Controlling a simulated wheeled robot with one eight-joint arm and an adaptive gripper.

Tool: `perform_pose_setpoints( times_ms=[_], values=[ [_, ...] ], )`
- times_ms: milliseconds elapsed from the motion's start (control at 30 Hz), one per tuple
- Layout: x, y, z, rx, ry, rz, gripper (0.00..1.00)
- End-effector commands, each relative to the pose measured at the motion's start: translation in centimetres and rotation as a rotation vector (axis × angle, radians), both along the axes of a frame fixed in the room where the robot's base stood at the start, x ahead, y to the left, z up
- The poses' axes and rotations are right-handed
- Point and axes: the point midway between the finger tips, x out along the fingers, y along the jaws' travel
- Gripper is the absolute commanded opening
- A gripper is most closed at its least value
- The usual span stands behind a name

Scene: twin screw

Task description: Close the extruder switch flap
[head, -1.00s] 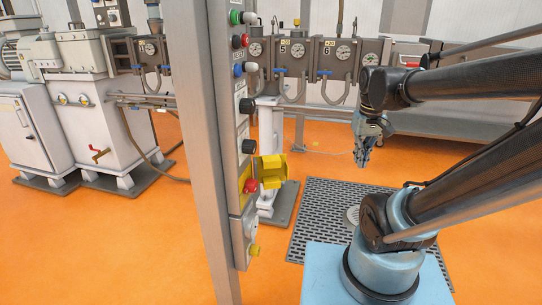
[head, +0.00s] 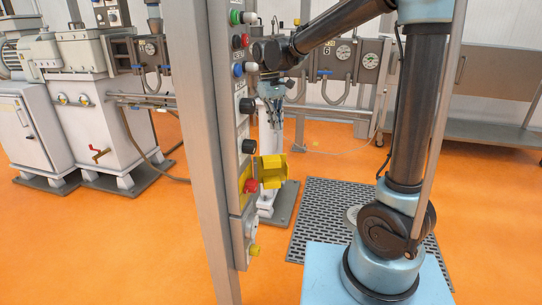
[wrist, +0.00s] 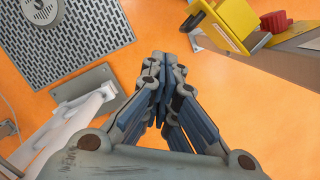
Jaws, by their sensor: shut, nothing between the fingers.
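The extruder switch flap (head: 273,172) is a yellow guard on the control panel's side. It stands open, sticking out to the right of the red switch knob (head: 251,185). The flap also shows at the upper right of the wrist view (wrist: 233,22), beside the ribbed red knob (wrist: 277,21). My gripper (head: 274,119) points down, above the flap and a little to the right of the panel. In the wrist view my gripper (wrist: 166,62) has its fingers together with nothing between them. It is apart from the flap.
The control panel (head: 241,220) carries several knobs and buttons above the flap. A tall grey post (head: 205,150) stands to its left. A floor grate (head: 325,215) and a white machine leg (wrist: 75,125) lie near. The orange floor between is clear.

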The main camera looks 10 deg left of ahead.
Motion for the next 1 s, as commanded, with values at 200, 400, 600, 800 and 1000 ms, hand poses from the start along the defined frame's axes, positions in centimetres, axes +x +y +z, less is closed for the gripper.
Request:
perform_pose_setpoints(
  times_ms=[200,400,600,800,1000],
  values=[
    [-0.2,5.1,-1.1,-0.026,0.026,0.077,0.00],
    [-0.3,6.2,-1.8,-0.033,0.033,0.094,0.00],
    [-0.7,5.6,-4.1,-0.033,0.032,0.093,0.00],
    [-1.1,5.0,-7.4,-0.033,0.032,0.093,0.00],
    [-1.6,4.3,-10.7,-0.033,0.032,0.093,0.00]
  ],
)
